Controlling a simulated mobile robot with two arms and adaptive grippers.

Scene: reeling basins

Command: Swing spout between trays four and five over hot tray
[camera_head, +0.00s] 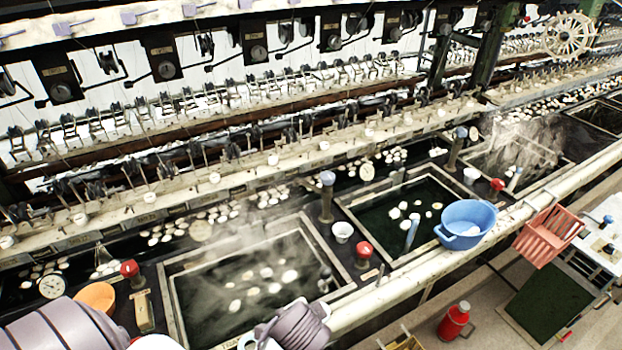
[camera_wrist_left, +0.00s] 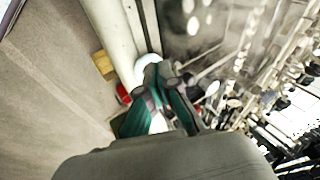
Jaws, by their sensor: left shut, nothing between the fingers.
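An upright dark post with a blue-grey top (camera_head: 327,195) stands between the steaming front-left tray (camera_head: 180,320) and the middle tray (camera_head: 345,205); it looks like the spout. I cannot read tray numbers or make out which way its outlet points. Steam rises over the front-left tray, where pale cocoons float in dark water. The middle tray shows no clear steam. My left gripper (camera_wrist_left: 165,90) is shut and empty in the left wrist view, near the white rail (camera_wrist_left: 118,35). In the head view, my grey arm part reaches the steaming tray's front edge; the fingertips are unclear. My right gripper is out of view.
A blue basin (camera_head: 466,222) sits by the middle tray's front right. Red knobs (camera_head: 364,250) and a white cup (camera_head: 342,232) stand between trays. An orange bowl (camera_head: 96,296) is at left. The red crate (camera_head: 547,235) and red canister (camera_head: 455,321) are beyond the rail.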

